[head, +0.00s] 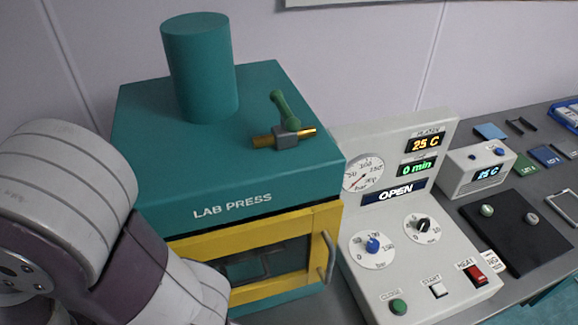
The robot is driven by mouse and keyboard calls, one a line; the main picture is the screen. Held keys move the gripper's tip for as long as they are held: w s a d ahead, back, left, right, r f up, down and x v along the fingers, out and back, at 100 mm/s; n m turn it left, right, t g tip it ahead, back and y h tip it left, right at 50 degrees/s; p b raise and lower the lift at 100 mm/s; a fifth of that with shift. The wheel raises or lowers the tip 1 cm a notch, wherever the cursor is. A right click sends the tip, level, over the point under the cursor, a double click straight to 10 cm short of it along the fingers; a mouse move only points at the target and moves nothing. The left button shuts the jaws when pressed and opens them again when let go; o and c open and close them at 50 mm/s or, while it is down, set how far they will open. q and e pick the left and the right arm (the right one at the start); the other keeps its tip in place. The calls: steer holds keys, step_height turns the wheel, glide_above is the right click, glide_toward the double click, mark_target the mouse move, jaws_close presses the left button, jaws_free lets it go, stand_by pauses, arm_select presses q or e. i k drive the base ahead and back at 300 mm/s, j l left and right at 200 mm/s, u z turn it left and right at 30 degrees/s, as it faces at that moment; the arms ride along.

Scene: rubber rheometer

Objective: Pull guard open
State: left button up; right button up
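The guard (258,262) is a yellow-framed door with a dark window on the front of the teal lab press (228,160). It appears closed against the press front. A grey vertical handle (328,256) stands out at its right edge. My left arm comes in from the left and covers the left part of the guard. My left gripper is hidden or below the frame. My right gripper does not show. Nothing touches the visible handle.
A control panel (450,268) with a gauge, knobs and buttons stands right of the press, close to the handle. Its display reads OPEN. A small box with a display (478,168) and a black plate (505,258) lie farther right. A valve (284,136) sits on top.

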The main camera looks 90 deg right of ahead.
mark_target(323, 223)
steer(key=k, duration=0.75)
steer(key=k+z, duration=0.1)
steer(key=z, duration=0.4)
steer(key=k+z, duration=0.1)
steer(key=z, duration=0.85)
steer(key=k+l+z, duration=0.15)
steer(key=z, duration=0.35)
steer(key=i+j, duration=0.15)
steer(key=j, duration=0.2)
steer(key=i+j+z, duration=0.1)
steer(key=j, duration=0.25)
steer(key=i+j, duration=0.2)
steer(key=j, duration=0.15)
steer(key=i+j, duration=0.15)
steer(key=j, duration=0.2)
steer(key=k, duration=0.5)
steer(key=k+l+z, duration=0.2)
steer(key=l, duration=0.2)
